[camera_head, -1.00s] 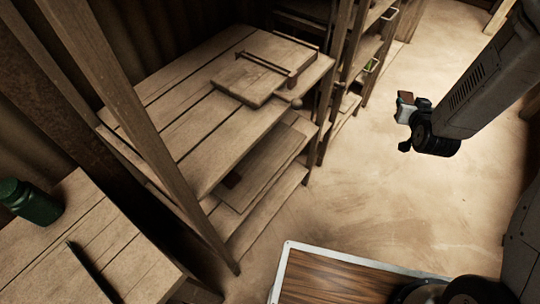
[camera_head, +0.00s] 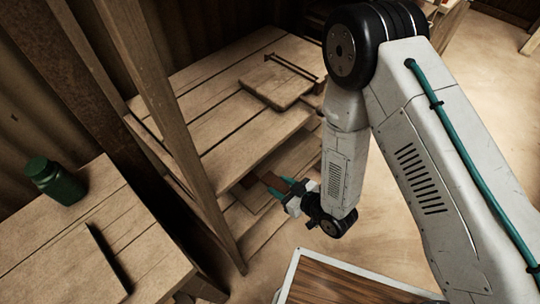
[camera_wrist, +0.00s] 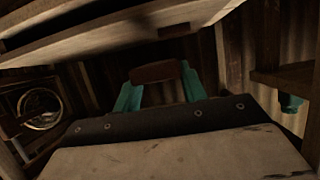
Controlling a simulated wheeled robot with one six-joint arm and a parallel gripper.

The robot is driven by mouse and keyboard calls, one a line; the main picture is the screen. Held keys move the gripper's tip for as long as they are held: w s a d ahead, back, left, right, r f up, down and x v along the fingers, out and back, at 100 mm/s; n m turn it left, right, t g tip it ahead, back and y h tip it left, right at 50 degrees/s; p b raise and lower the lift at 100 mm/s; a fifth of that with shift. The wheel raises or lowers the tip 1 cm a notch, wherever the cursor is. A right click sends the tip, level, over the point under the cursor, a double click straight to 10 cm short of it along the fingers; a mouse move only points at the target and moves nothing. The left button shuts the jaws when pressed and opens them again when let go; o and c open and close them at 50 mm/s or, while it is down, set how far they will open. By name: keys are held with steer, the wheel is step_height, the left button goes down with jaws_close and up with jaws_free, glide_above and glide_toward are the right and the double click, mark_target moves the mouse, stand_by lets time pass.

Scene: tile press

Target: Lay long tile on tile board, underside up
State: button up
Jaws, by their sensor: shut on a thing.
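My gripper (camera_head: 280,185) is shut on a reddish-brown tile, with teal fingers at its two ends. The tile (camera_wrist: 155,71) shows clear of other surfaces in the wrist view, crosswise between the fingertips. I cannot tell which face is up. In the head view the gripper reaches in at the front of the rack, below its top shelf. A flat board, seemingly the tile board (camera_head: 253,200), lies on the lower shelf there, partly hidden by my gripper and the top shelf. A small dark brown piece (camera_wrist: 175,30) lies on a pale plank in the wrist view.
The rack's top shelf (camera_head: 220,125) overhangs the gripper. A wooden board with a rail (camera_head: 278,88) lies on it. A rack post (camera_head: 185,140) stands left. A table (camera_head: 65,250) with a green bottle (camera_head: 58,182) is at lower left. Open floor (camera_head: 400,240) lies right.

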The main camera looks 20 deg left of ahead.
glide_above(275, 160)
steer(key=shift+w+a+f, duration=0.15)
steer(key=shift+f, duration=0.3)
steer(key=shift+w+a+f, duration=0.1)
steer(key=shift+a+f, duration=0.05)
steer(key=shift+f, duration=0.25)
steer(key=shift+s+f, duration=0.1)
steer(key=shift+f, duration=1.6)
steer(key=shift+f, duration=0.15)
steer(key=o, duration=1.1)
steer(key=shift+s+d+r, duration=0.1)
steer(key=shift+d+r, duration=0.2)
steer(key=shift+d, duration=0.05)
steer(key=v, duration=1.1)
steer(key=shift+d+r, duration=0.1)
steer(key=shift+r, duration=0.05)
